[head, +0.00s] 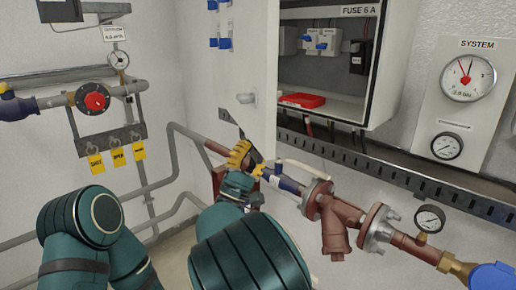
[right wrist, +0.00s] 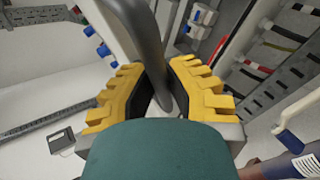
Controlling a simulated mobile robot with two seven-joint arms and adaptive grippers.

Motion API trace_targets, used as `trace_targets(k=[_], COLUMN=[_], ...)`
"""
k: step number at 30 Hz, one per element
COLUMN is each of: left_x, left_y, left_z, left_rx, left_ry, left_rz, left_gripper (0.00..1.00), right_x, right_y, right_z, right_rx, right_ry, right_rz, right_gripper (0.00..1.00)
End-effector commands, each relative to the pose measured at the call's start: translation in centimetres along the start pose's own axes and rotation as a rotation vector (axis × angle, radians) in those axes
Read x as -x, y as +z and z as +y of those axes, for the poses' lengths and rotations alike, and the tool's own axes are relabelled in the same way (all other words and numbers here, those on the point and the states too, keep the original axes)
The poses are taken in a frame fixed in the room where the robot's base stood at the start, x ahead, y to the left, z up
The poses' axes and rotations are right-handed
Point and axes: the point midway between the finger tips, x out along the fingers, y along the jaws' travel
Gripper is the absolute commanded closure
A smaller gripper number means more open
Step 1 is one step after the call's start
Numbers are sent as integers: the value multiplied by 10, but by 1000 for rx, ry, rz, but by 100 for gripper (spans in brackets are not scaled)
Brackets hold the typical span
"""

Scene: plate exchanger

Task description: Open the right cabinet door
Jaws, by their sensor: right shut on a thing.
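The grey-walled cabinet (head: 398,70) at the upper right stands open, its inside with fuse switches in sight. My right gripper (head: 240,152) is at the door's lower free corner. In the right wrist view its yellow fingers (right wrist: 160,95) are closed around a grey bar (right wrist: 147,38). Where this bar joins the door is hard to tell. My left gripper is out of view.
A slotted rail (head: 420,183) runs under the cabinet. The gauge panel (head: 462,100) is at the right. A red valve (head: 94,100) and yellow tags (head: 118,158) are on the left wall.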

Motion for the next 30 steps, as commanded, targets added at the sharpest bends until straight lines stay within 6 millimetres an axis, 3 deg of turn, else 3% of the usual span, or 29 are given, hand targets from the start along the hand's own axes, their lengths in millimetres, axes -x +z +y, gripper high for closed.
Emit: trace_targets(k=[3,4,6,19,30], left_x=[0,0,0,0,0], left_y=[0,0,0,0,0], left_z=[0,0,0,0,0], left_rx=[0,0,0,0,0], left_ry=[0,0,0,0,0], left_rz=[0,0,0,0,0], left_gripper=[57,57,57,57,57], right_x=[0,0,0,10,80], right_y=[0,0,0,-1,-1], right_z=[-1,-1,-1,0,-1], right_rx=[0,0,0,-1,2], right_ry=[0,0,0,1,1], right_rz=[2,2,2,3,6], right_gripper=[100,76,55,55,55])
